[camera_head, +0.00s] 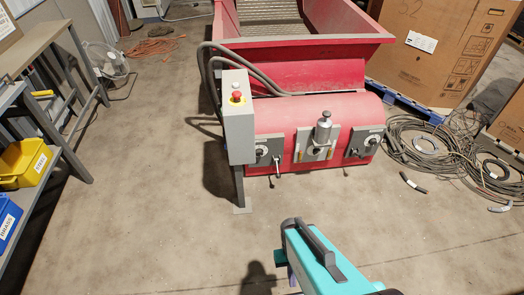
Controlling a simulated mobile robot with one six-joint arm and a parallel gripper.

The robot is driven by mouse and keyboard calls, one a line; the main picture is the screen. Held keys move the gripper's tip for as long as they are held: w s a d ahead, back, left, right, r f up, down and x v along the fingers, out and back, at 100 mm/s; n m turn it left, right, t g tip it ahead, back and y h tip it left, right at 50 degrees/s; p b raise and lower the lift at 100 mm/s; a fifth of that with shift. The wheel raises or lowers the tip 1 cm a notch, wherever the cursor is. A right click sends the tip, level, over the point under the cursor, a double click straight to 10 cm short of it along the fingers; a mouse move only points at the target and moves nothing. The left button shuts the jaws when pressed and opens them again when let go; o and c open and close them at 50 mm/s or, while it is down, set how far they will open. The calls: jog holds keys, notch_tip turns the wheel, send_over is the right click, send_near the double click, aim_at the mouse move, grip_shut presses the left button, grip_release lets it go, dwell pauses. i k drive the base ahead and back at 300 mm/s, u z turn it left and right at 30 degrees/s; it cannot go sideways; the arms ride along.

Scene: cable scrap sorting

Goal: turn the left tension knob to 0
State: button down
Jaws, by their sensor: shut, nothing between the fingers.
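The left tension knob (262,152) appears as a small dark dial on a grey plate, low on the front of the red machine (320,110). The grey control box partly covers its left side. A short lever (278,163) sits just right of it. The dial's pointer and numbers are too small to read. A similar right knob (354,153) is on another grey plate at the right. My teal arm shows at the bottom centre, well short of the machine. I cannot make out my gripper's fingers in this view.
A grey control box (238,118) with a red button stands on a post left of the knobs. A silver cylinder (323,127) sticks up from the middle plate. Coiled cables (440,145) lie at the right. The floor before the machine is clear.

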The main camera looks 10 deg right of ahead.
aim_at(259, 152)
jog(key=i, duration=0.95)
jog(key=z, duration=0.05)
